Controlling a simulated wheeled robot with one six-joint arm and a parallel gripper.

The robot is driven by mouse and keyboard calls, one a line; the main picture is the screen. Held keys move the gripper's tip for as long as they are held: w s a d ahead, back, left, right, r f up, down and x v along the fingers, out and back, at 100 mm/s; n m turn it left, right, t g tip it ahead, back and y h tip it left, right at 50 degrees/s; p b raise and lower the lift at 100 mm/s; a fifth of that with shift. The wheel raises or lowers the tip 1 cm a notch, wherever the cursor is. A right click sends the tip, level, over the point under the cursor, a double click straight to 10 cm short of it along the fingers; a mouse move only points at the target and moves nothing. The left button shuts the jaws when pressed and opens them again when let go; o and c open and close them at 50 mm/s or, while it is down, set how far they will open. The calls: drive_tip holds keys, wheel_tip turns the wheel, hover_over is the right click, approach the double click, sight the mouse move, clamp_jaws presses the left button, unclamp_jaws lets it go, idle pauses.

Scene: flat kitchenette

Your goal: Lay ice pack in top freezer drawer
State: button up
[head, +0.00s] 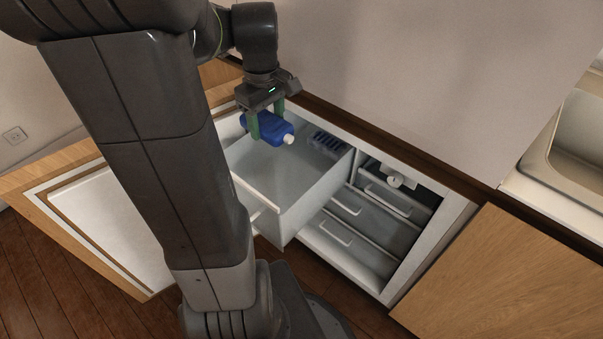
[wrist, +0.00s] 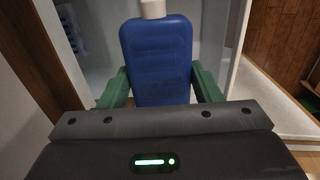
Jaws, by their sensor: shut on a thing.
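The ice pack (head: 273,130) is a blue flat bottle with a white cap. My gripper (head: 268,122) is shut on it, with green fingers on both sides. In the head view it is held over the pulled-out freezer drawer (head: 290,205), near that drawer's left part. In the wrist view the ice pack (wrist: 158,60) stands between the green fingers (wrist: 160,88), cap away from me. The drawer is white with clear-looking walls; part of its floor is hidden by the ice pack and my arm.
A dark blue ribbed thing (head: 328,143) lies at the drawer's far right end. Closed drawers with handles (head: 346,206) are beside it inside the freezer. The open door (head: 100,225) is at left, a wooden cabinet (head: 500,275) and sink (head: 575,135) at right.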

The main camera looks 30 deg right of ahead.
drive_tip(key=b, duration=0.6)
hover_over(287, 184)
drive_tip(key=a, duration=0.4)
wheel_tip(287, 184, down, 9)
drive_tip(key=f+b, duration=0.1)
drive_tip(key=f, duration=0.3)
drive_tip(key=f+b, duration=0.2)
drive_tip(key=f, duration=0.3)
drive_tip(key=f+b, duration=0.2)
drive_tip(key=f, duration=0.2)
drive_tip(key=shift+s+f, duration=0.3)
drive_tip(key=shift+s, duration=0.05)
drive_tip(key=shift+f, duration=0.1)
drive_tip(key=d, duration=0.2)
drive_tip(key=w+d+b, duration=0.1)
drive_tip(key=d, duration=0.1)
drive_tip(key=shift+d+f, duration=0.1)
drive_tip(key=shift+d, duration=0.1)
drive_tip(key=shift+a+f+b, duration=0.25)
drive_tip(key=shift+f+b, duration=0.05)
drive_tip(key=shift+f, duration=0.15)
drive_tip(key=shift+f, duration=0.1)
drive_tip(key=o, duration=1.3)
drive_tip(key=shift+s+f, duration=0.1)
